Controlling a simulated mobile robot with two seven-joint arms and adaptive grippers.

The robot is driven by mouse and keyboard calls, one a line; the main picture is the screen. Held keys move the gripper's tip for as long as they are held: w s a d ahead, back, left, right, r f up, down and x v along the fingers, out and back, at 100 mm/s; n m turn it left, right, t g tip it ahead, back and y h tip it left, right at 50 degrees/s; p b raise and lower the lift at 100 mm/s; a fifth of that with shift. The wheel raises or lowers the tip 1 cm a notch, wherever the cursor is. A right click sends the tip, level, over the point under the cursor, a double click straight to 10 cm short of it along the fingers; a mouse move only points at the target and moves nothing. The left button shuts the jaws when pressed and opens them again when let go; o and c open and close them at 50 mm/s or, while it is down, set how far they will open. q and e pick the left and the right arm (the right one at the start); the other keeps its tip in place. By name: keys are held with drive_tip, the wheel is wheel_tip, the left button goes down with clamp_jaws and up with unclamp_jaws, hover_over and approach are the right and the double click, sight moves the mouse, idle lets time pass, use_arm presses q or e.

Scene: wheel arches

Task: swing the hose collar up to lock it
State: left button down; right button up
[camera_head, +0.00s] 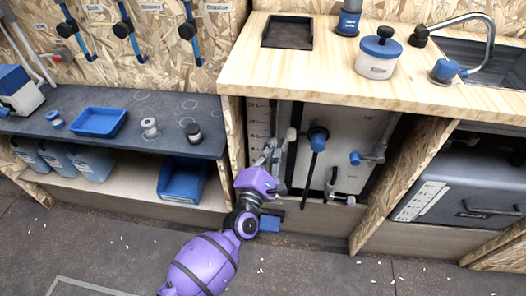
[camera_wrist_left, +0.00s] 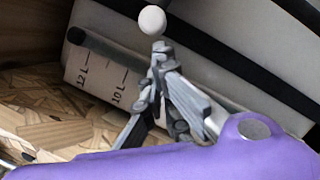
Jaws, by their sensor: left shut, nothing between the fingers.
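My left gripper (camera_head: 276,146) is shut and empty in front of the white tank (camera_head: 345,125) under the counter. In the left wrist view the closed fingertips (camera_wrist_left: 160,46) are just below a round white knob (camera_wrist_left: 152,20); I cannot tell whether they touch it. The knob also shows in the head view (camera_head: 291,134). To its right, a blue and black fitting (camera_head: 318,135) has a dark rod or hose (camera_head: 309,172) hanging down from it. A grey pipe with a blue end (camera_head: 355,158) is farther right. I cannot tell for sure which part is the hose collar. My right gripper is out of view.
A wooden panel (camera_head: 236,135) bounds the tank bay on the left, and another (camera_head: 400,180) on the right. The wooden counter (camera_head: 300,75) overhangs it. A dark shelf (camera_head: 60,135) with a blue tray (camera_head: 98,122) is at left. Floor in front is mostly free.

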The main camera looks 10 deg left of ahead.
use_arm(q)
drive_tip(key=shift+d+r, duration=0.1)
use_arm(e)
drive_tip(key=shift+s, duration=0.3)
use_arm(q)
drive_tip(key=d+r+m+g+p, duration=0.2)
drive_tip(key=r+m+p, duration=0.9)
drive_tip(key=p, duration=0.8)
drive_tip(key=shift+d+r+g, duration=0.4)
drive_tip(key=shift+d+r, duration=0.4)
drive_tip(key=shift+r, duration=0.05)
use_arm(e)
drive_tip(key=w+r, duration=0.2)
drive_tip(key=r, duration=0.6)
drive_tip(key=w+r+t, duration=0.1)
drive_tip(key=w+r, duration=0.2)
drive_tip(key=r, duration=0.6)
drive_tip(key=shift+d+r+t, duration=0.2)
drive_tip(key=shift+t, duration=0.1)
use_arm(q)
drive_tip(key=shift+a, duration=0.1)
